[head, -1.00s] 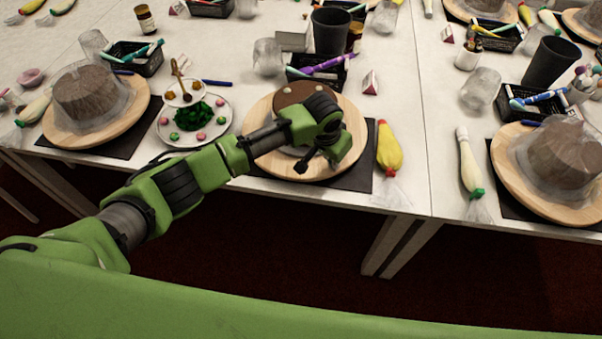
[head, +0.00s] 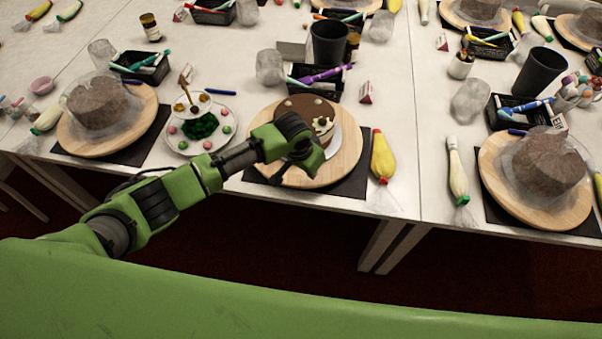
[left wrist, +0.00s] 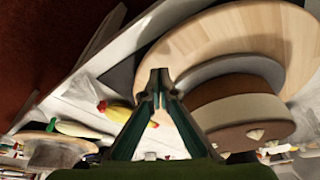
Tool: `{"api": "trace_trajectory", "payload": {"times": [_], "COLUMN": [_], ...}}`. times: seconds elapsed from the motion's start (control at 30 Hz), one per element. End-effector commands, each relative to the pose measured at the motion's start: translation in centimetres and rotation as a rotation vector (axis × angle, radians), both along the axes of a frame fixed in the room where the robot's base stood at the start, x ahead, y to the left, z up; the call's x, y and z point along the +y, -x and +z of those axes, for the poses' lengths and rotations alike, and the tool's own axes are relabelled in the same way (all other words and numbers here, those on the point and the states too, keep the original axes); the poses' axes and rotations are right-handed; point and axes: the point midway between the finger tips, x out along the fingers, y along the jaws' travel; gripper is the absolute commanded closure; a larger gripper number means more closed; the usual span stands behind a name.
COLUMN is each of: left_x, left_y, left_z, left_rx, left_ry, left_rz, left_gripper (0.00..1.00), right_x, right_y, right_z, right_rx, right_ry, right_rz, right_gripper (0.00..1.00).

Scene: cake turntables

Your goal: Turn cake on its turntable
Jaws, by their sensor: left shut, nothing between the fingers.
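The cake (head: 302,106), brown on top with pale decorations, sits on a round wooden turntable (head: 348,158) at the table's front edge. In the left wrist view the cake (left wrist: 240,112) shows a brown and cream side on a grey board, with the wooden turntable (left wrist: 225,35) around it. My left gripper (left wrist: 159,78) is shut and empty, beside the cake and in front of part of the turntable; contact cannot be told. In the head view my left wrist hides the cake's front left, and the gripper is mostly hidden. My right gripper is not in view.
A plate of green and pink decorations (head: 171,144) lies left of the turntable. A yellow piping bag (head: 382,157) lies to its right. A black basket of pens (head: 300,82) and a dark cup (head: 329,45) stand behind. Covered cakes stand at both sides.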

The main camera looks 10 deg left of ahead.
Motion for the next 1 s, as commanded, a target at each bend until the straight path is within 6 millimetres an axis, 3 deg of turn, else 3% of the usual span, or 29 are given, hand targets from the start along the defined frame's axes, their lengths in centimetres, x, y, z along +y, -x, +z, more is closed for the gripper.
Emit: {"api": "trace_trajectory", "payload": {"times": [0.03,0.17,0.37,0.7,1.0], "left_x": [1.2,2.9,4.7,12.0,12.9], "left_y": [0.6,1.6,1.2,-1.5,-1.8], "left_z": [0.8,0.4,0.0,-0.2,0.0], "left_rx": [0.004,0.002,-0.001,-0.002,0.000], "left_ry": [-0.002,0.000,-0.001,-0.001,0.001], "left_rz": [0.004,0.001,0.003,0.004,0.000], "left_gripper": [1.00,1.00,1.00,1.00,1.00], "right_x": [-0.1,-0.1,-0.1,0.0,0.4], "right_y": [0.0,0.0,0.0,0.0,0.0], "right_z": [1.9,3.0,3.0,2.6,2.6], "right_rx": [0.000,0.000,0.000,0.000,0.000], "right_ry": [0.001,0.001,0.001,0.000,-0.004], "right_rz": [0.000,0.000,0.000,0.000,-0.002], "right_gripper": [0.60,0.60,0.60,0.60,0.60]}}
